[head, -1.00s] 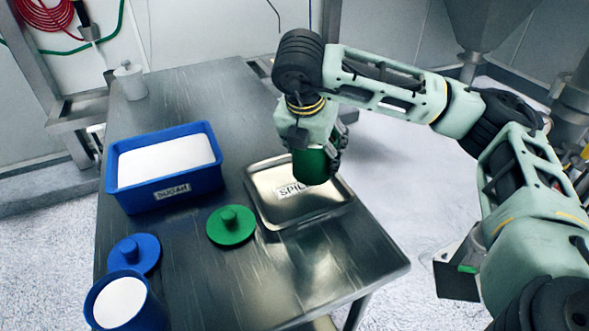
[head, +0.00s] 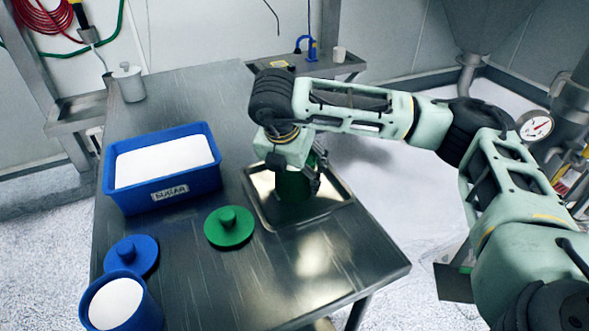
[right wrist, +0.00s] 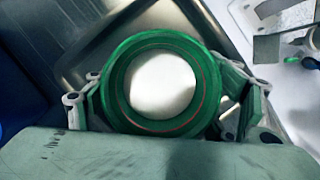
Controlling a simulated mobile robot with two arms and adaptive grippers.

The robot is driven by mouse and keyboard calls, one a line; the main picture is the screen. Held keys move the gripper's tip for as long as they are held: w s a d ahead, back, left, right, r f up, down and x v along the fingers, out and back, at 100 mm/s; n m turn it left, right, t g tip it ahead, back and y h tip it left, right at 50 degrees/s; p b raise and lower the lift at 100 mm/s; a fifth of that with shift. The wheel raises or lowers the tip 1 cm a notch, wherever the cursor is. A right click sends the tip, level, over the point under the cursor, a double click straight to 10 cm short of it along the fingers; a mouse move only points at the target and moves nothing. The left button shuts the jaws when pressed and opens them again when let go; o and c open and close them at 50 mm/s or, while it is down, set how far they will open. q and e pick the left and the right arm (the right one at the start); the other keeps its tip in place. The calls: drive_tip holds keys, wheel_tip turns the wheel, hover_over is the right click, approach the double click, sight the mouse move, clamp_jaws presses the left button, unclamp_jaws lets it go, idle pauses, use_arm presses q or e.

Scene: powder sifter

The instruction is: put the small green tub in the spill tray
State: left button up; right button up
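The small green tub (head: 293,188) is in my right gripper (head: 297,176), inside the outline of the metal spill tray (head: 326,203). It looks low, at or just above the tray floor; I cannot tell whether it touches. In the right wrist view the open-topped tub (right wrist: 120,95) holds white powder, and the fingers of my right gripper (right wrist: 168,108) close on it from both sides. The tub appears about upright. The tray's label is hidden behind the tub and gripper. My left gripper is not in view.
A blue sugar bin (head: 165,190) stands left of the tray. A green lid (head: 229,228) lies close to the tray's left front. A blue lid (head: 131,256) and a blue tub (head: 122,303) are at the near left. The table's right front (head: 330,265) is clear.

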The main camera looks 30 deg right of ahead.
drive_tip(key=shift+o, duration=0.8)
drive_tip(key=shift+a+r, duration=0.1)
drive_tip(key=shift+r, duration=0.3)
drive_tip(key=p+v, duration=0.4)
drive_tip(key=v, duration=0.7)
drive_tip(key=shift+s+a+r+p, duration=0.1)
drive_tip(key=shift+p, duration=0.25)
